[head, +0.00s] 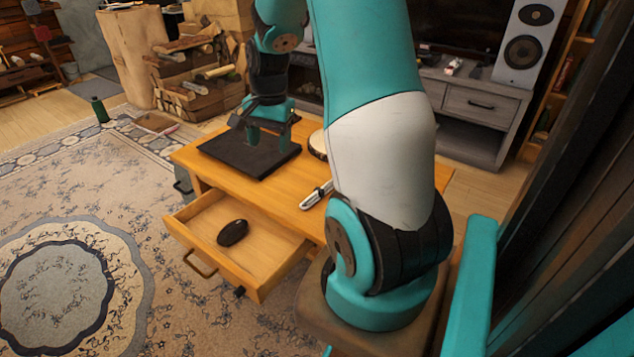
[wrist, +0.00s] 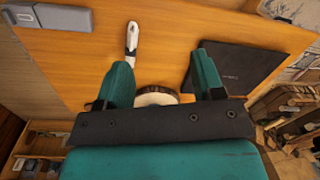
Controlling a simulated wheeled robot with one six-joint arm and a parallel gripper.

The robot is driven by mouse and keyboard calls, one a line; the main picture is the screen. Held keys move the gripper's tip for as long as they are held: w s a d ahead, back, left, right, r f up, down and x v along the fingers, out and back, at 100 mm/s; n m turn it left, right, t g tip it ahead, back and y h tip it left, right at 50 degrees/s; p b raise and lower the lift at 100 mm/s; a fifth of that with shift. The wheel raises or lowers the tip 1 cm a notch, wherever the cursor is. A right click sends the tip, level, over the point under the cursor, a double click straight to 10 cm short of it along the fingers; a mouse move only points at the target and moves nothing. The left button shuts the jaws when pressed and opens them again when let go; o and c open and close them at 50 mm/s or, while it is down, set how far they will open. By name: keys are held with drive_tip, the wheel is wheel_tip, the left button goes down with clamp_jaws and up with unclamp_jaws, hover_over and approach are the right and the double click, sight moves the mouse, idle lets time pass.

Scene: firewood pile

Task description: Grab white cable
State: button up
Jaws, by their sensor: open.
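A slim white object with dark parts (head: 316,195) lies on the wooden table, right of the open drawer. It also shows in the wrist view (wrist: 131,40), beyond my left finger. I cannot tell whether it is a cable; no other clear cable shows. My gripper (head: 268,138) is open and empty above the table, over the far part of the black laptop.
The closed black laptop (head: 240,160) lies on the table's left side. A round white-topped item (head: 318,143) sits behind my arm. The drawer (head: 200,225) is open and holds a black mouse (head: 233,232). A grey box-like item (wrist: 65,18) shows at the wrist view's upper left.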

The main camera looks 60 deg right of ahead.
drive_tip(key=s+d+f+m, duration=0.3)
drive_tip(key=s+d+m, duration=0.2)
drive_tip(key=d, duration=0.4)
drive_tip(key=b, duration=0.4)
hover_over(312, 194)
drive_tip(key=shift+g, duration=0.3)
drive_tip(key=f, duration=1.1)
drive_tip(key=shift+w, duration=0.3)
drive_tip(key=f+b, duration=0.1)
drive_tip(key=f, duration=0.1)
drive_tip(key=f+b, duration=0.1)
drive_tip(key=f, duration=0.1)
drive_tip(key=f+b, duration=0.1)
drive_tip(key=f, duration=0.1)
drive_tip(key=shift+s, duration=0.3)
drive_tip(key=shift+r, duration=0.15)
drive_tip(key=c, duration=1)
